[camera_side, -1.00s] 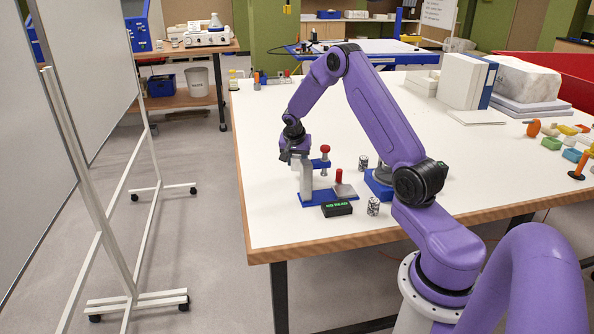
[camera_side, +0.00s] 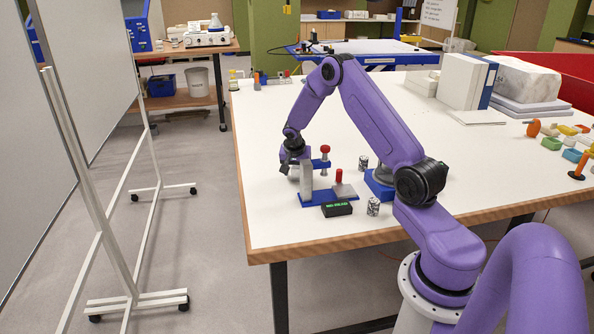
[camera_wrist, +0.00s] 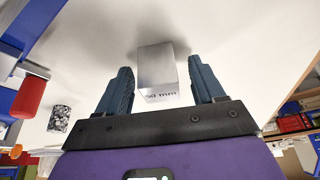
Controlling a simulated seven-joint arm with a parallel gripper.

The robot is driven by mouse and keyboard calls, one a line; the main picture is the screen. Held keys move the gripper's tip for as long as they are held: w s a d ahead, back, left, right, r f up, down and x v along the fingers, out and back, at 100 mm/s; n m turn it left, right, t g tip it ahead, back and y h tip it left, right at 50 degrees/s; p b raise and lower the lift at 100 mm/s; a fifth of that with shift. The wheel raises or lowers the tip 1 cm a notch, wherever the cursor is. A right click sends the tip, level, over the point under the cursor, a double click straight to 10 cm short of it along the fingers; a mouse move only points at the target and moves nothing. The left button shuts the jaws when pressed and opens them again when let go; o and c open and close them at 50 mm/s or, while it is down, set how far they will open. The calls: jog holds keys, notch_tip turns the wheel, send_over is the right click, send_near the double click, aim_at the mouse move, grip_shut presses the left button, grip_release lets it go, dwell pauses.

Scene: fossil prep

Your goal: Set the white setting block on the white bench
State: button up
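The setting block (camera_wrist: 158,68), a pale block marked "50 mm", stands between my gripper's two dark fingers in the wrist view. My gripper (camera_side: 293,172) is low over the white bench (camera_side: 270,215), just left of the measuring stand (camera_side: 307,181). A pale part of the block seems to show under it. The bench also fills the background of the wrist view (camera_wrist: 95,40), with shadow beside the block.
The stand has a blue base (camera_side: 316,199) and a red knob (camera_side: 325,149). A red-handled post (camera_side: 339,176), a black display (camera_side: 337,209) and two speckled cylinders (camera_side: 373,206) (camera_side: 364,162) are close by at right. The bench's left edge is near; bench behind the stand is clear.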

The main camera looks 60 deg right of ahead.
jog(key=shift+r, duration=0.1)
jog(key=v, duration=1.2)
